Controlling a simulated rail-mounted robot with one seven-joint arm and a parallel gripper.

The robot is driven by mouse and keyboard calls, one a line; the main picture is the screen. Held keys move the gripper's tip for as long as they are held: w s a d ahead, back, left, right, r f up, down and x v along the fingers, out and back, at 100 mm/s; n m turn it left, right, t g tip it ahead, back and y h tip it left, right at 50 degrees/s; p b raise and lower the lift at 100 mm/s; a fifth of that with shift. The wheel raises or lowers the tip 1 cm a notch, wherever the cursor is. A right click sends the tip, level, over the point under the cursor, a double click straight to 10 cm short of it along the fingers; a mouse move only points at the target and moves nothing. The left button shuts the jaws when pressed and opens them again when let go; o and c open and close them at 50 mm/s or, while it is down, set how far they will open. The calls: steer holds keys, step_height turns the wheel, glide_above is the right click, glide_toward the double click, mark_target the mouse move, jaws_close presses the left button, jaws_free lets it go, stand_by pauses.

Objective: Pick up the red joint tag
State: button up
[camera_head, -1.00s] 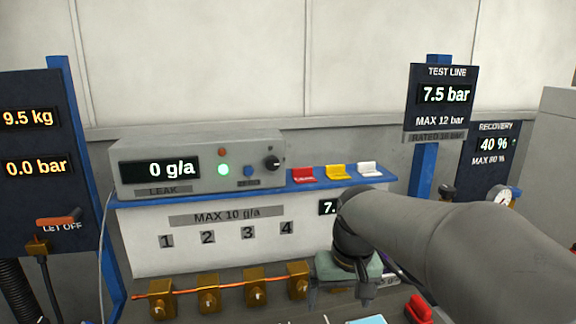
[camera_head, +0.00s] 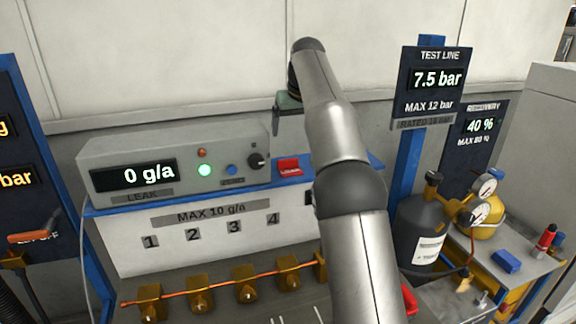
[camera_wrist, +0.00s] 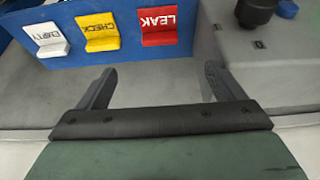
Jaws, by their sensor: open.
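The red tag (camera_head: 289,168), lettered LEAK, sits on the blue shelf beside the grey leak meter. In the wrist view the red tag (camera_wrist: 159,26) lies upside down in the picture, beyond the fingertips and between their lines. My gripper (camera_wrist: 160,72) is open and empty, its two fingers apart and short of the tag. In the head view my gripper (camera_head: 275,127) is raised above the shelf near the tag, partly hidden by my arm. A yellow CHECK tag (camera_wrist: 97,31) and a white EMPTY tag (camera_wrist: 46,39) lie beside the red one; my arm hides both in the head view.
The grey leak meter (camera_head: 175,160) with a black knob (camera_head: 256,160) stands close left of the red tag. Brass fittings (camera_head: 245,283) on a copper pipe run below. A dark cylinder (camera_head: 420,232) and gauges (camera_head: 480,213) stand to the right. Space above the shelf is open.

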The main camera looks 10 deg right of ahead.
glide_above(288, 163)
steer(key=s, duration=0.3)
step_height(288, 163, down, 9)
steer(key=shift+d+r, duration=0.15)
steer(key=shift+p+x, duration=0.9)
steer(key=shift+x, duration=1.8)
steer(key=shift+w, duration=0.15)
steer(key=shift+c, duration=0.3)
steer(key=c, duration=1)
